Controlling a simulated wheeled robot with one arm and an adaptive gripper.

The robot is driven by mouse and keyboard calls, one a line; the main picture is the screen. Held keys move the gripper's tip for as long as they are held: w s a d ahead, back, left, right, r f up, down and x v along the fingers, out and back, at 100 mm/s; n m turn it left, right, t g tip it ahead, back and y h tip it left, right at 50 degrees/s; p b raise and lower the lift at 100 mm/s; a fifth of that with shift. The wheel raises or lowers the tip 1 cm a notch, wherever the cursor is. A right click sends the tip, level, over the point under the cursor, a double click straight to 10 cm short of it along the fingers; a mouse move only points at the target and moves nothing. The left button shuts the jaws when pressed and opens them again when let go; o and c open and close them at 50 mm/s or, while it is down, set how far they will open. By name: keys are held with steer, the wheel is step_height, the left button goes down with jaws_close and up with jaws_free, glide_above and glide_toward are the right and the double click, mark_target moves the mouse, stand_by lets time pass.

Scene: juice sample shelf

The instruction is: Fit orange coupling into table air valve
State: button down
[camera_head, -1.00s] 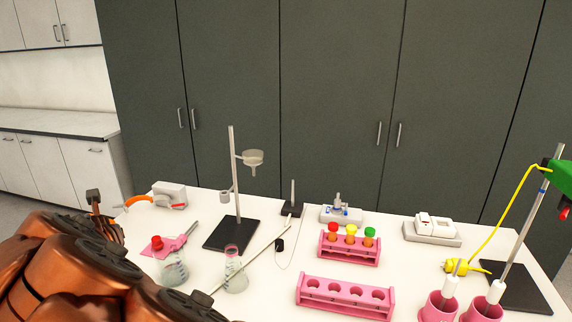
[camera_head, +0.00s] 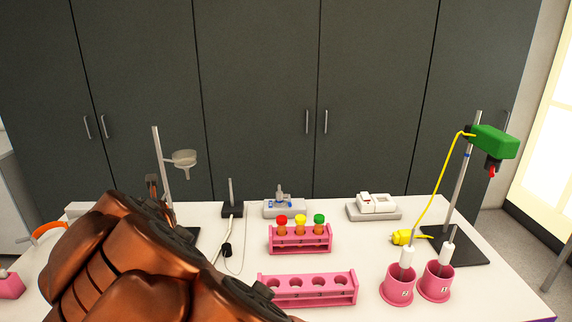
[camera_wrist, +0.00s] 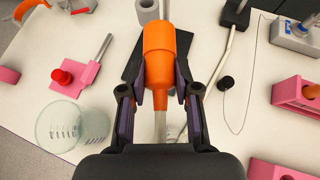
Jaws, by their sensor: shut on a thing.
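My gripper (camera_wrist: 165,98) is shut on the orange coupling (camera_wrist: 167,55) in the wrist view, with one finger on each side. The coupling points toward the top of the picture, over the table and the stand's black base (camera_wrist: 134,60). A pale tube (camera_wrist: 160,125) shows below it, between the fingers. A grey block with a metal fitting and blue marks (camera_head: 284,207) stands at the table's back in the head view, and at the upper right of the wrist view (camera_wrist: 297,40). It may be the air valve; I cannot tell for sure. My arm hides the coupling in the head view.
A pink rack with capped tubes (camera_head: 300,240) and an empty pink rack (camera_head: 308,290) stand mid-table. A rod stand with a funnel (camera_head: 183,160) rises at left. A glass beaker (camera_wrist: 75,125) is near my gripper. A green device (camera_head: 493,141) hangs on a stand at right.

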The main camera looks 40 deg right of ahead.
step_height(320, 180, down, 2)
steer(key=shift+f+b, duration=0.15)
steer(key=shift+b, duration=0.6)
steer(key=shift+r, duration=0.2)
steer(key=shift+g, duration=0.4)
